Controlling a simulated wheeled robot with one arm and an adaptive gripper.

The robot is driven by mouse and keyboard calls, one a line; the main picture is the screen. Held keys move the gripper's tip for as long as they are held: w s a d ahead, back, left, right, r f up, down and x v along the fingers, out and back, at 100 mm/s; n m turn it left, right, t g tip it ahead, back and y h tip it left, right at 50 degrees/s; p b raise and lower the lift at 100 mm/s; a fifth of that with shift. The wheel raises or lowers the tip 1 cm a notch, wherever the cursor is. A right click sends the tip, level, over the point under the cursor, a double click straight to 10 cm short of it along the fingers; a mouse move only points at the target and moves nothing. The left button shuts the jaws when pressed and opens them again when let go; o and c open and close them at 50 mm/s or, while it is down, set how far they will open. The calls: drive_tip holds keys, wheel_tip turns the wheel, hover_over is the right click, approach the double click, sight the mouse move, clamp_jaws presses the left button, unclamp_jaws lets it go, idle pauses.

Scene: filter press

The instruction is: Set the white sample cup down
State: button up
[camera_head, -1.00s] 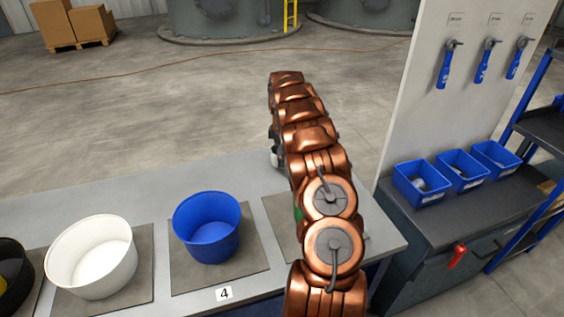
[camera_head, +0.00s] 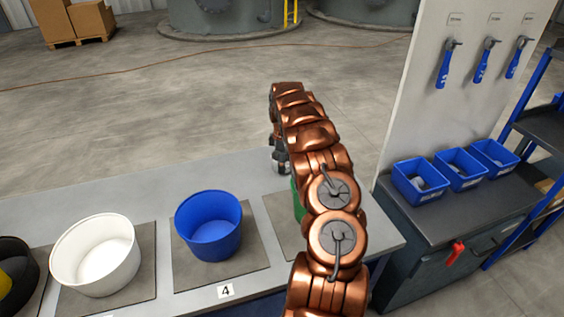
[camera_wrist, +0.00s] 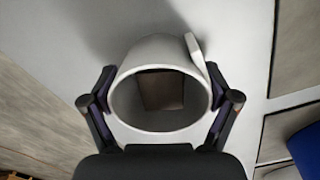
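The white sample cup (camera_wrist: 160,128) fills the middle of the wrist view, with its handle at the upper right and a brown patch visible inside. My gripper (camera_wrist: 160,105) has a finger against each side of the cup and appears shut on it. The light grey table top (camera_wrist: 235,50) lies behind the cup, with a shadow at the cup's upper edge. I cannot tell whether the cup touches the table. In the head view my gripper (camera_head: 280,158) shows partly past my arm, over the table's far edge; the cup is hidden there.
A white tub (camera_head: 97,262), a blue tub (camera_head: 210,228) and a dark tub (camera_head: 18,275) stand on grey mats along the table. A green container (camera_head: 297,200) is mostly hidden behind my arm. A bench with blue bins (camera_head: 420,185) stands right.

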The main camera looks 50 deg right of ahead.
drive_tip(key=shift+o, duration=0.7)
drive_tip(key=shift+r, duration=0.1)
drive_tip(key=shift+r, duration=0.2)
wheel_tip(320, 180, up, 12)
drive_tip(key=b, duration=0.3)
drive_tip(key=shift+f, duration=0.15)
